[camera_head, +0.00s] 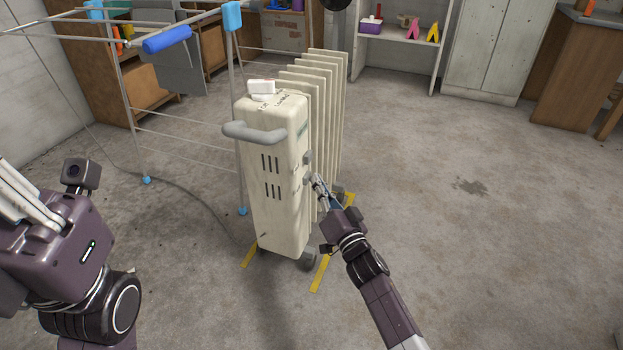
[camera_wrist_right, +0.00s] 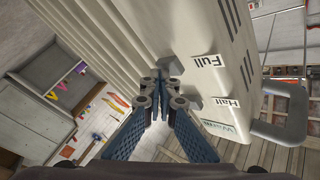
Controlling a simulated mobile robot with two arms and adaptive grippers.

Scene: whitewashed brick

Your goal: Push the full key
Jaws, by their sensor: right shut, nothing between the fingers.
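The cream oil heater (camera_head: 279,190) stands upright in the middle of the head view. Its side panel in the right wrist view carries a "Full" label (camera_wrist_right: 208,62) and a "Half" label (camera_wrist_right: 232,103). The grey full key (camera_wrist_right: 188,75) sticks out beside its label, and the grey half key (camera_wrist_right: 212,101) sits nearer the handle. My right gripper (camera_wrist_right: 162,95) is shut and empty, its tips close to the full key; I cannot tell whether they touch. My left gripper (camera_head: 20,192) is at the left edge, away from the heater; its jaws are unclear.
A grey handle (camera_head: 254,133) juts from the heater's front, and a white box (camera_head: 262,87) sits on top. A drying rack (camera_head: 186,150) stands close on the left, with a cable on the floor. Yellow floor marks (camera_head: 320,274) lie by the wheels. The right floor is clear.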

